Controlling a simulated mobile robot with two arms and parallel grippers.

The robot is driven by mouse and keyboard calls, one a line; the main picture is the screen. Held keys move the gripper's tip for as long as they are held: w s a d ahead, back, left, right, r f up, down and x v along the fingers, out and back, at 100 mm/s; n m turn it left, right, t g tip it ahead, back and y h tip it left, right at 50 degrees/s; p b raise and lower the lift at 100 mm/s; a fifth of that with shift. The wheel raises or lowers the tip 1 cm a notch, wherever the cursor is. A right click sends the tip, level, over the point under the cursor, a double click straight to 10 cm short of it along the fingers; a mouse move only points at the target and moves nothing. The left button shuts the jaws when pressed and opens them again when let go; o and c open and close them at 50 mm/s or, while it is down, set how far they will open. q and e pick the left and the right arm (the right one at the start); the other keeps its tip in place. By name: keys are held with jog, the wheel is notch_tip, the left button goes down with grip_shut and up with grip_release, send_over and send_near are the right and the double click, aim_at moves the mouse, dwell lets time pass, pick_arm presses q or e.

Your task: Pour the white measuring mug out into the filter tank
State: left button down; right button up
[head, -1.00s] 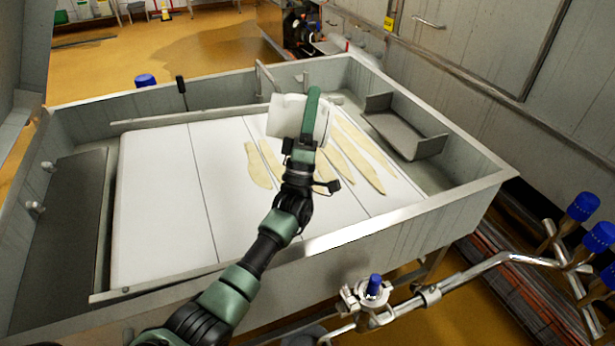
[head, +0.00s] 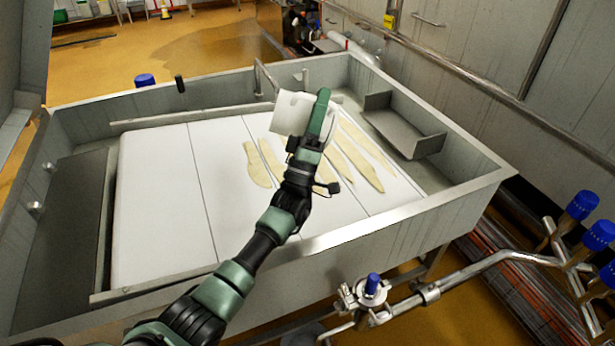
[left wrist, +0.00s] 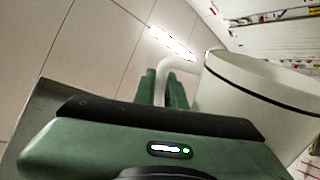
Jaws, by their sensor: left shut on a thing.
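The white measuring mug (head: 291,112) is in my left gripper (head: 319,115), above the far part of the filter tank (head: 420,213). The mug looks tilted in the head view. The tank is a wide grey metal basin with white panels inside. In the left wrist view the fingers (left wrist: 163,90) are shut on the mug's handle (left wrist: 178,65), and the mug's body (left wrist: 255,100) with a dark line near its rim is at the right. The mug's inside is hidden, and no stream shows from it. My right gripper is not in view.
Several pale yellowish strips (head: 258,165) lie on the white panels under my arm. A grey metal bracket (head: 405,128) stands in the tank's far right corner. Pipes with blue-capped valves (head: 372,285) run along the front right. The left white panels are clear.

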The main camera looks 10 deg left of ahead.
pick_arm(q)
jog(key=shift+w+d+m+g+h, duration=0.1)
jog(key=shift+d+m+g+h, duration=0.3)
jog(key=shift+m+h, duration=0.3)
jog(key=shift+d, duration=0.1)
jog(key=shift+w+d+m+g+h+p, duration=0.1)
jog(key=shift+d+m+g+h+p, duration=0.15)
jog(key=shift+m+h, duration=0.2)
jog(key=shift+d+m+g+h+p, duration=0.1)
jog(key=shift+m+g+h+p, duration=0.15)
jog(key=shift+m+h, duration=0.15)
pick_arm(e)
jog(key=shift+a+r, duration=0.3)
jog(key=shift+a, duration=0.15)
pick_arm(q)
jog(key=shift+d+f+m+g+h, duration=0.15)
jog(key=shift+d+m+g+h, duration=0.55)
jog(key=shift+m, duration=0.25)
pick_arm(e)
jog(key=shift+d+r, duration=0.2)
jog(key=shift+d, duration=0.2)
pick_arm(q)
jog(key=shift+w+d+f+m+g+h+p, duration=0.1)
jog(key=shift+d+f+m+g+h+p, duration=0.15)
jog(key=shift+m, duration=0.2)
jog(key=shift+d+f+m+g+h+p, duration=0.15)
jog(key=shift+m+h, duration=0.15)
jog(key=shift+m, duration=0.15)
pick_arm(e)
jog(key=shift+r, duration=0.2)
